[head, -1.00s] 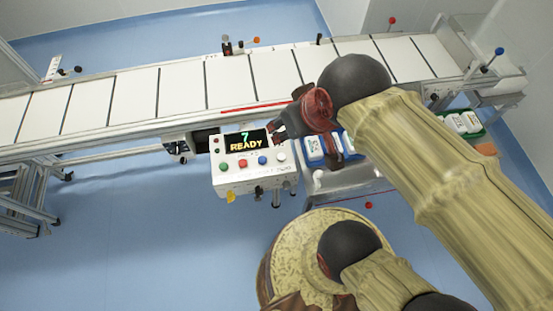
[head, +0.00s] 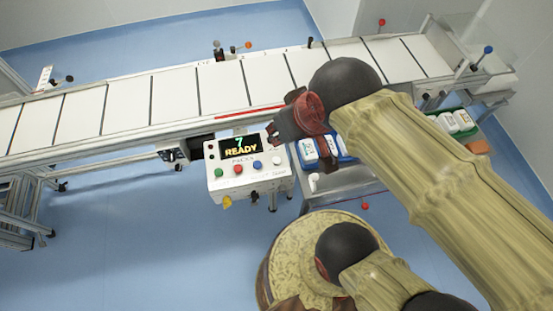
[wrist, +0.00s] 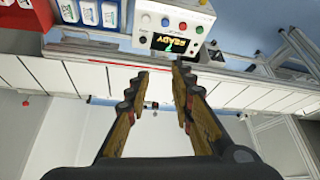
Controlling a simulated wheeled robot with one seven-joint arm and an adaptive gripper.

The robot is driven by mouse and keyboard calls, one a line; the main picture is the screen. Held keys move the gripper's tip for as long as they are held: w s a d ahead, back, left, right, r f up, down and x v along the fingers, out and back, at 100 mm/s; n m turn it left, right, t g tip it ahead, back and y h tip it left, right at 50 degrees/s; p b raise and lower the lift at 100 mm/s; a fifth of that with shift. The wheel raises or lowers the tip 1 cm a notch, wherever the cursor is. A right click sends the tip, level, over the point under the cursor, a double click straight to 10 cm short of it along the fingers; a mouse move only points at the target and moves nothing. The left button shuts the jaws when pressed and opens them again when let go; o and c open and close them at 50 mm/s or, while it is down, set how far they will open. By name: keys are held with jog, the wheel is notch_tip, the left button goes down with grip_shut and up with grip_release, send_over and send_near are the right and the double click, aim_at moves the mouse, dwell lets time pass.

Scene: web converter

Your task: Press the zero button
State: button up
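A white control box (head: 216,186) hangs at the front of the conveyor. Its dark display (head: 241,146) reads "7" and "READY". Below it is a row of buttons: green (head: 219,173), red (head: 238,169), blue (head: 257,164) and white (head: 276,160). Their labels are too small to read, so I cannot tell which is zero. The box is upside down at the top of the wrist view, with white (wrist: 145,20), blue (wrist: 165,22), red (wrist: 182,26) and green (wrist: 199,31) buttons. My gripper (wrist: 160,72) is open and empty, apart from the buttons; it is by the box's upper right corner in the head view.
The conveyor (head: 180,95) with white slats runs behind the box. Blue and white packs (head: 308,151) sit right of the box, partly behind my arm. A green tray (head: 470,127) with white packs is farther right. The blue floor (head: 120,235) at front left is clear.

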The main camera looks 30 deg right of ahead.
grip_shut()
dwell(1.4)
